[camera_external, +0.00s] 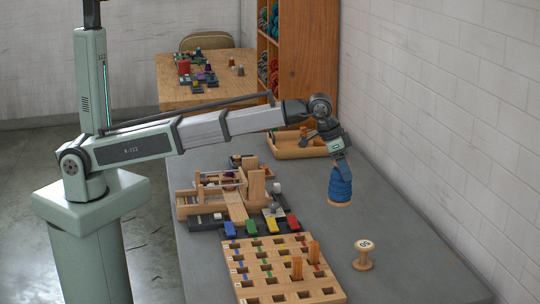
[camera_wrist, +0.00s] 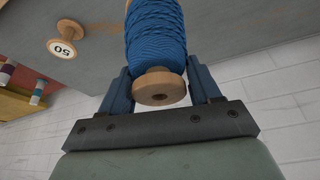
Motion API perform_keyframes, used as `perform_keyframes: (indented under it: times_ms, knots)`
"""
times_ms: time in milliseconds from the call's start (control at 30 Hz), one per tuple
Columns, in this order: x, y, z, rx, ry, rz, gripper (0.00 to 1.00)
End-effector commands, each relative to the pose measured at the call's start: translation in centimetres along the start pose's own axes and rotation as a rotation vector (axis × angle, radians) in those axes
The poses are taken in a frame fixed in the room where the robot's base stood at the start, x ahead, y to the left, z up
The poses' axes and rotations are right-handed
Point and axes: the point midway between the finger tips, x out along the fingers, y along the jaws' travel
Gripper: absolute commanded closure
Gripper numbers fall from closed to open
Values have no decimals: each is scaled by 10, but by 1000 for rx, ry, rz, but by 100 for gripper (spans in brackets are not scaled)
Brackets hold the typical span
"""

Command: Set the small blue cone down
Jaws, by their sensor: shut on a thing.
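The blue cone (camera_external: 341,184) is wound with blue yarn on a pale wooden core and hangs roughly upright below my gripper (camera_external: 338,158) on the right side of the grey table (camera_external: 400,215). In the wrist view, the fingers of my gripper (camera_wrist: 160,88) are shut on either side of the blue cone (camera_wrist: 158,35), near its wooden end with a hole. Its other end is cut off by the top of the wrist view. I cannot tell whether its lower rim touches the table.
A wooden spool marked 50 (camera_external: 363,254) stands in front and to the right. A wooden board with square holes (camera_external: 235,268) is at the front left, with a wooden frame (camera_external: 190,208) behind it. A wooden tray (camera_external: 290,153) is farther back. The brick wall (camera_external: 450,110) bounds the right side.

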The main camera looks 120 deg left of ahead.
Motion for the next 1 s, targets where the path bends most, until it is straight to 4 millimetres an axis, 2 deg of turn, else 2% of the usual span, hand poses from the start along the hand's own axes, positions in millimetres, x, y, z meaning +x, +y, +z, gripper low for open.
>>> perform_keyframes:
  times_ms: [300, 467, 567, 800, 1000]
  knots:
    - [0, -9, -3, -174, 0, -72, 95]
    - [4, -10, -1, -208, 0, -87, 95]
    - [13, -10, 4, -212, -1, -88, 95]
    - [48, -10, 19, -212, -1, -88, 95]
    - [62, -10, 23, -211, 0, -88, 95]
